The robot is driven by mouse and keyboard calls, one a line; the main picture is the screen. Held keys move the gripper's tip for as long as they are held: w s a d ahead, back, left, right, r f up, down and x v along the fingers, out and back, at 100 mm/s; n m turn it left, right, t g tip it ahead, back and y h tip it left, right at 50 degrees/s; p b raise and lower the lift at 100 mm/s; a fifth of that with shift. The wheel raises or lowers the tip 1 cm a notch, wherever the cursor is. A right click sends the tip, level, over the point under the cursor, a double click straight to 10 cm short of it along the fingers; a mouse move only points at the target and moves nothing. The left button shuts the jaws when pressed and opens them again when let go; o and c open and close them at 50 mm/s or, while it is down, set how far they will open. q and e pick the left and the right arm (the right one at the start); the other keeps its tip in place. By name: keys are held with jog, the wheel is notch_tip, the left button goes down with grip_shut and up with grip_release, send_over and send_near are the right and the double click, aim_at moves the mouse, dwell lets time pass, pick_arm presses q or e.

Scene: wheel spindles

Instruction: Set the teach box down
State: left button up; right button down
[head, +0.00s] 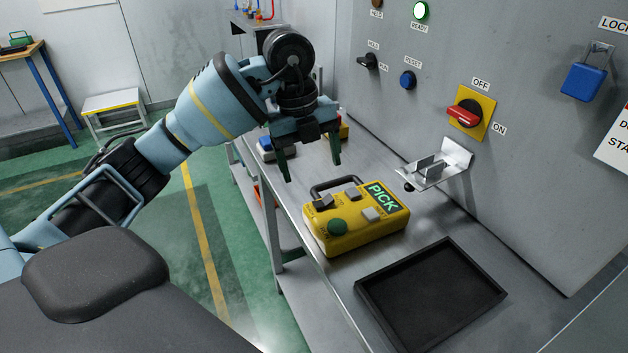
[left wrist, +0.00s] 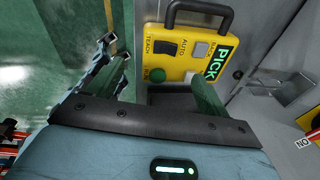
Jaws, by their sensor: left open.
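The yellow teach box (head: 355,226) lies face up on the metal bench, its black handle toward the back and its small screen reading PICK. My left gripper (head: 311,170) is open and empty above and behind the teach box, apart from it in the head view. In the left wrist view the teach box (left wrist: 185,62) shows beyond my open fingers, with its handle at the top. My right gripper is not in view.
A black tray (head: 431,294) lies in front of the teach box on the bench (head: 315,262). A metal bracket (head: 437,169) juts from the grey panel at the right. The panel carries a red switch (head: 464,116) and a blue padlock (head: 583,82). Blue and yellow items sit behind my left gripper.

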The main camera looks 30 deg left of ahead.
pick_arm(q)
jog(key=r, duration=0.3)
jog(key=shift+s+a+r, duration=0.1)
jog(key=shift+a+r, duration=0.15)
jog(key=shift+a, duration=0.05)
dwell(0.4)
